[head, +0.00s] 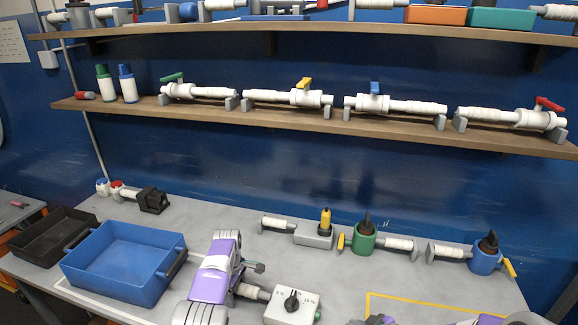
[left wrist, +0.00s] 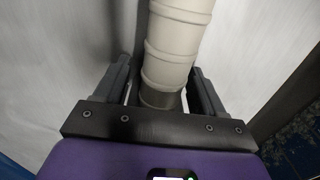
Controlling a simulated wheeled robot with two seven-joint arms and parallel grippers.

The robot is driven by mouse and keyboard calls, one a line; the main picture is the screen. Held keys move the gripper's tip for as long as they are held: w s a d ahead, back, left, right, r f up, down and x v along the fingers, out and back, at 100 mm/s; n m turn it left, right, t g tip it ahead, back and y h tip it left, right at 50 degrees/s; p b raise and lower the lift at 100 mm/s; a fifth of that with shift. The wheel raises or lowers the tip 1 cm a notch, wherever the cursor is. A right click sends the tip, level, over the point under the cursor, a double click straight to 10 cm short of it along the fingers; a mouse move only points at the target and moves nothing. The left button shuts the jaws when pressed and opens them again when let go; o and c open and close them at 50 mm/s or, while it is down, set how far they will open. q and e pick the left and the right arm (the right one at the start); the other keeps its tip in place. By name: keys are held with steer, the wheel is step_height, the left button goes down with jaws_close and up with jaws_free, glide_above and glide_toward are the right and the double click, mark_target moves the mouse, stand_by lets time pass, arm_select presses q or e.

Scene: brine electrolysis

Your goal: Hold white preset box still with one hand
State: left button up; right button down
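The white preset box (head: 292,306) stands on the grey table at the bottom middle of the head view, with a black knob on top. A pale ribbed handle (head: 252,291) sticks out from its left side. My left gripper (head: 246,283) is at this handle. In the left wrist view, the ribbed handle (left wrist: 172,50) passes between the two fingers of my left gripper (left wrist: 160,88). Gaps show between fingers and handle, so the gripper looks open around it. Of my right arm, only purple and grey parts show at the bottom edge; its fingertips are not clear.
A blue tray (head: 118,262) and a black tray (head: 50,236) stand at the left. Behind the box are a grey block with a yellow top (head: 314,234), a green holder (head: 364,238) and a blue holder (head: 485,258). A yellow outline (head: 430,302) marks table at the right.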

arm_select(q)
step_height(320, 180, up, 12)
stand_by(0.6)
steer(key=shift+s+f, duration=0.1)
